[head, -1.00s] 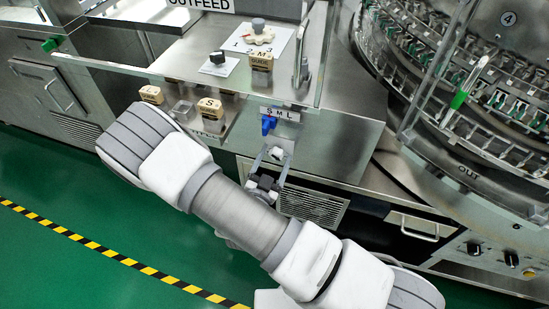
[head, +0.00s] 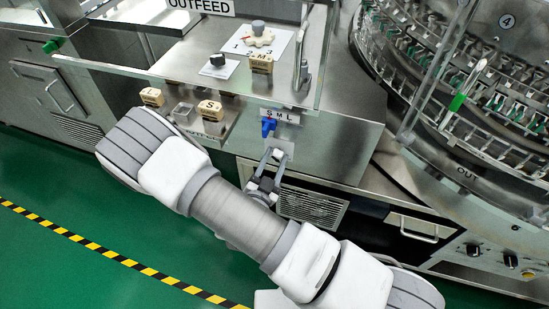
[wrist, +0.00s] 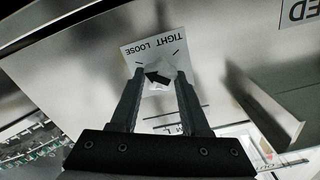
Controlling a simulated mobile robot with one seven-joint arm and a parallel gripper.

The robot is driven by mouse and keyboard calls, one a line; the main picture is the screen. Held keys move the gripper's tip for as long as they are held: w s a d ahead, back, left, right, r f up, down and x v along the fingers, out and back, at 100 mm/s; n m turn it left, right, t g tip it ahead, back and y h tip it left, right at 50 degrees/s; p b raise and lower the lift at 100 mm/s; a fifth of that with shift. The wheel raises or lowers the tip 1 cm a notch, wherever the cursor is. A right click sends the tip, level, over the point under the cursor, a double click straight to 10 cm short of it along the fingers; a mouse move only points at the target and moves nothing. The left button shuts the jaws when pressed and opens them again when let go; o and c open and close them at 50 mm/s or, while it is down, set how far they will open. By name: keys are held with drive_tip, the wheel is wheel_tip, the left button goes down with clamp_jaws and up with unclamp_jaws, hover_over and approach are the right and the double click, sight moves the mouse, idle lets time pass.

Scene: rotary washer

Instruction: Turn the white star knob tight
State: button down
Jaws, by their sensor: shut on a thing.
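The white star knob (wrist: 162,76) sits on a white label plate (wrist: 133,53) with the words TIGHT and LOOSE, upside down in the wrist view. A black arrow on the knob points to the left and slightly up there. My gripper (wrist: 158,80) is shut on the knob, one finger on each side, with the fingertips at the panel. In the head view my gripper (head: 275,153) reaches the front panel just below the blue selector (head: 268,127).
The blue selector with S M L marks is close above my gripper. A clear guard (head: 200,80) overhangs the panel. Beige blocks (head: 210,110) stand to the left. The round carousel (head: 470,110) is at the right. A vent grille (head: 312,208) lies below.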

drive_tip(key=m+p, duration=0.3)
drive_tip(key=m, duration=0.2)
drive_tip(key=shift+m, duration=0.4)
drive_tip(key=m+p, duration=0.1)
drive_tip(key=m, duration=0.4)
drive_tip(key=shift+p, duration=0.3)
drive_tip(key=m+p, duration=0.1)
drive_tip(key=m, duration=0.4)
drive_tip(key=shift+d+f+m, duration=0.1)
drive_tip(key=shift+f+m, duration=0.05)
drive_tip(key=shift+m, duration=0.25)
drive_tip(key=m+p, duration=0.1)
drive_tip(key=m, duration=0.4)
drive_tip(key=shift+f, duration=0.1)
drive_tip(key=shift+m, duration=0.3)
drive_tip(key=shift+c, duration=1.9)
unclamp_jaws()
